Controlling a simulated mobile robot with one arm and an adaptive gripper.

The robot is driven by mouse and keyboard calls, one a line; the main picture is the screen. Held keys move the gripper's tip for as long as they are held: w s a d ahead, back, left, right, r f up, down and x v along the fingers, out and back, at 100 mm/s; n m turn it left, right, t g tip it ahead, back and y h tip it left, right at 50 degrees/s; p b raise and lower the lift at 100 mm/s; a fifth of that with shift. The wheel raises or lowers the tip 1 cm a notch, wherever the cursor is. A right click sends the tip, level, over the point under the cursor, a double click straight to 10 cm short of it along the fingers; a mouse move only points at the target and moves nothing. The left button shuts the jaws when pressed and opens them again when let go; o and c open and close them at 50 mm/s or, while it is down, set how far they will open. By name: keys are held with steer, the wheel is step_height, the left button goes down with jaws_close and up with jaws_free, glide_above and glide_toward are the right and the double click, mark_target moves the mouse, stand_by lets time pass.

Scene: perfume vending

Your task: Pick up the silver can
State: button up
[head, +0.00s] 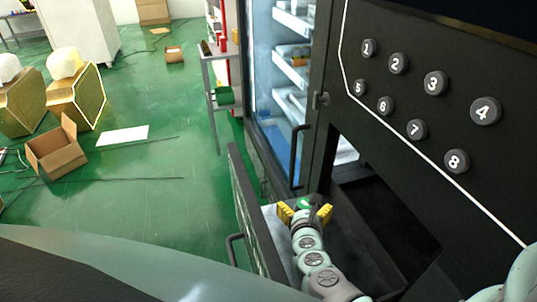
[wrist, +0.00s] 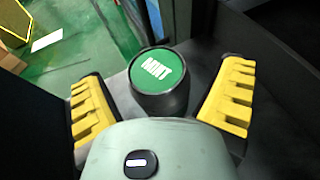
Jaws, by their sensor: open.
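A dark grey can with a green top marked "MINT" (wrist: 158,74) stands upright between my gripper's fingers in the wrist view. Its green top also shows small in the head view (head: 304,203). No clearly silver can shows; this is the only can I make out near my gripper. My gripper (wrist: 161,103) is open, with one yellow-padded finger on each side of the can and a visible gap on both sides. In the head view my gripper (head: 305,214) is inside the open drawer. The can's lower part is hidden by my gripper's body.
The pulled-out drawer's front panel (head: 250,215) stands left of my gripper. The black vending machine with numbered buttons (head: 415,130) rises at the right. A glass-door cabinet (head: 283,85) is behind. Green floor (head: 165,205) at the left has an open cardboard box (head: 58,152).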

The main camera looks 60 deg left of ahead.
steer(key=c, duration=1.4)
steer(key=shift+r, duration=0.1)
